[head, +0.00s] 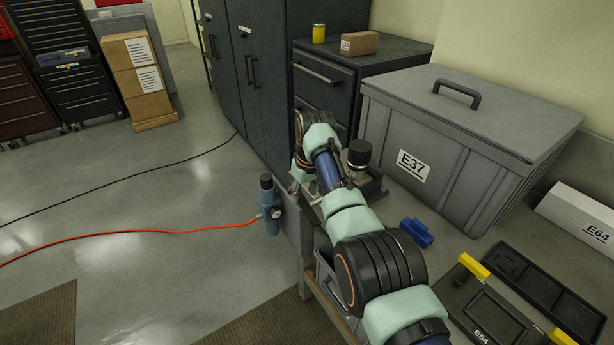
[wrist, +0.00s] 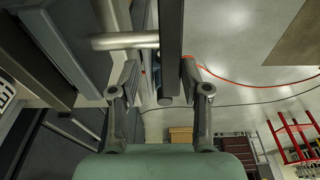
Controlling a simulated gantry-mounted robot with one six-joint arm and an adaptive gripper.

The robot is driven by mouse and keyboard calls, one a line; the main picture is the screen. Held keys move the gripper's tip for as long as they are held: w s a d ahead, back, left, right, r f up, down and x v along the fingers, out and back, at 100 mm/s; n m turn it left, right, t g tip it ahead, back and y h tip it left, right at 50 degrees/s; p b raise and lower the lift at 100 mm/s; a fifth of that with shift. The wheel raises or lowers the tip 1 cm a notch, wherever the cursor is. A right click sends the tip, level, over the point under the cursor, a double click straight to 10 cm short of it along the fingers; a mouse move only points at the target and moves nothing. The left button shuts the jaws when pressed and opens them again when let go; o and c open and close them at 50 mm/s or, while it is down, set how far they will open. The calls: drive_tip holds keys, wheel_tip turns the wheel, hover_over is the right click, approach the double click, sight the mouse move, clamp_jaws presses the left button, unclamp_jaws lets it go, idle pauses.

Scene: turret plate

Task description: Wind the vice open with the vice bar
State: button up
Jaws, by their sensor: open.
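In the wrist view a dark straight bar (wrist: 171,50), which looks like the vice bar, runs down the picture between my fingers. Its rounded lower end shows. A bright round rod (wrist: 124,40) comes in from the left and meets the bar side-on. My gripper (wrist: 159,70) is open, with one finger on each side of the bar; I see gaps between bar and fingers. In the head view my arm reaches over the bench end. Grey metal (head: 372,187) behind it seems to be part of the vice, mostly hidden. My fingers cannot be made out there.
A large grey crate (head: 398,122) marked E37 stands right of the arm. A blue block (head: 416,233) and an open case (head: 492,312) lie on the bench. A black-topped cylinder (head: 359,153) stands close behind my arm.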

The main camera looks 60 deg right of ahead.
wheel_tip(320, 180, up, 9)
drive_tip(key=s, duration=0.1)
drive_tip(key=shift+s+a, duration=0.3)
drive_tip(key=shift+a, duration=0.1)
